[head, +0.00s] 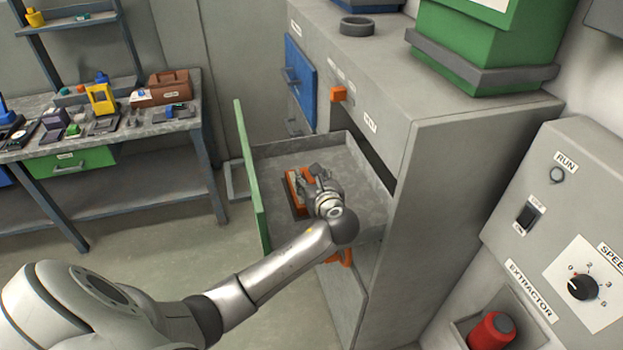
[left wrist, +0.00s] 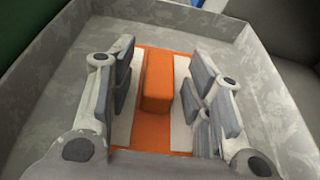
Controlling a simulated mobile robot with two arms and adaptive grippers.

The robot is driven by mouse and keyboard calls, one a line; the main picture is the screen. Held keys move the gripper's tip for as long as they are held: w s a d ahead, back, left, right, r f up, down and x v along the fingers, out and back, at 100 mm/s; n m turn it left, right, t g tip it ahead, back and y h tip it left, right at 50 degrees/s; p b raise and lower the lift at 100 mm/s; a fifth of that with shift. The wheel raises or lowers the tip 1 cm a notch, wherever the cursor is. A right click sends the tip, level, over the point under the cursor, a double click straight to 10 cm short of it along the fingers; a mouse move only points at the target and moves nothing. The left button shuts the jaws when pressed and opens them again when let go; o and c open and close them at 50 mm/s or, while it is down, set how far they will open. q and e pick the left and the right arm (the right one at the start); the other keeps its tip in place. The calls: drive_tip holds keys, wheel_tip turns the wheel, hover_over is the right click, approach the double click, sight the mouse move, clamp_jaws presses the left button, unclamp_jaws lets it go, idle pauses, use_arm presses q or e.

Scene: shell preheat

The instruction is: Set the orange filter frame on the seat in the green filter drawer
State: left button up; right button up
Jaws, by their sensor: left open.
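The orange filter frame (head: 293,185) lies inside the green filter drawer (head: 248,180), which is pulled out from the grey cabinet. In the left wrist view the frame (left wrist: 152,138) shows white panels on both sides of a raised orange grip block (left wrist: 158,78). My left gripper (head: 312,174) is over the frame. In the left wrist view its open fingers (left wrist: 162,88) stand on either side of the block, with gaps between. A dark patch shows by the frame's near edge; the seat itself is mostly hidden, so I cannot tell how the frame sits on it. My right gripper is not in view.
The drawer's grey floor (left wrist: 268,110) is bare around the frame. The cabinet (head: 440,190) stands right of the drawer. A cluttered workbench (head: 130,128) is at the left. A control panel (head: 570,230) is at the right.

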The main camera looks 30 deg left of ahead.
use_arm(q)
drive_tip(key=b+v, duration=0.1)
drive_tip(key=v, duration=1)
drive_tip(key=shift+s+d, duration=0.15)
drive_tip(key=shift+d, duration=0.05)
